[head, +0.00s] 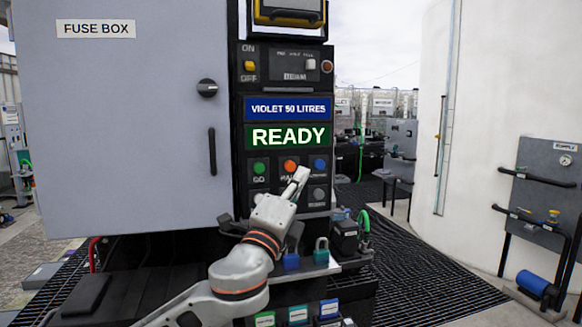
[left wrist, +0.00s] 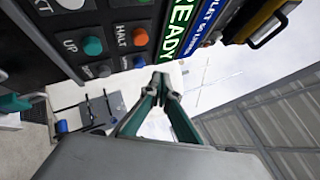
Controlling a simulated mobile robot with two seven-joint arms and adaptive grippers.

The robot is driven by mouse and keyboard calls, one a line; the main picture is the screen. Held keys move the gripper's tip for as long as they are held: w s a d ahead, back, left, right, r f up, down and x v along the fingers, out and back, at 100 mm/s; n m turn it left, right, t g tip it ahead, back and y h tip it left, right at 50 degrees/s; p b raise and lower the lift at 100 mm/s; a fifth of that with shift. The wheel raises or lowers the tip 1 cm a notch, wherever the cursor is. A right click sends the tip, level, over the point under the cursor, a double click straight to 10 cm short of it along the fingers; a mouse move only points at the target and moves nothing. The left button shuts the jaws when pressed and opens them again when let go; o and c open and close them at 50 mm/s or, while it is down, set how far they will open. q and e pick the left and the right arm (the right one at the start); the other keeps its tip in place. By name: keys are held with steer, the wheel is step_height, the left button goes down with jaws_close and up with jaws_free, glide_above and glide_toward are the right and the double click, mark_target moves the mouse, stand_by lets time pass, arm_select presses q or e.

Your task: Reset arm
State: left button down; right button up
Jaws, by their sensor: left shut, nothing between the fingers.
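My left gripper (head: 302,174) is shut and empty. In the head view its fingertips are in front of the control panel (head: 240,150), overlapping the area by the orange button (head: 291,166) and blue button (head: 320,165). Whether it touches the panel is unclear, and it partly covers the orange button's label. A green button (head: 259,167) is left of the orange one. In the left wrist view the closed fingers (left wrist: 162,82) have open space beyond them, with the orange button (left wrist: 140,37) up and left. My right gripper is not in view.
The green display (head: 289,136) reads READY, below a blue sign (head: 288,108) reading VIOLET 50 LITRES. A grey fuse box (head: 120,120) stands left. Padlocks (head: 321,252) sit on a ledge below the panel. A white tank (head: 490,80) and grated floor (head: 430,275) lie right.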

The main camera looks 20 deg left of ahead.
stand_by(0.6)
arm_select(q)
steer(key=s+d+f+n+g+h, duration=0.1)
steer(key=s+f+n+g, duration=0.2)
steer(key=f, duration=1.5)
steer(key=s+d+f+n+g, duration=0.1)
steer(key=f+n+g, duration=0.35)
steer(key=f, duration=1.35)
steer(key=s+a+f+n+g, duration=0.2)
steer(key=s+f+n, duration=0.3)
steer(key=s+f, duration=0.8)
steer(key=s+a+f+n+g, duration=0.1)
steer(key=s+f+n, duration=0.5)
steer(key=s+f, duration=0.7)
step_height(320, 180, down, 3)
steer(key=shift+s+a+f+g+y, duration=0.2)
steer(key=shift+a+g+y, duration=0.2)
steer(key=shift+g, duration=0.25)
steer(key=shift+r, duration=0.1)
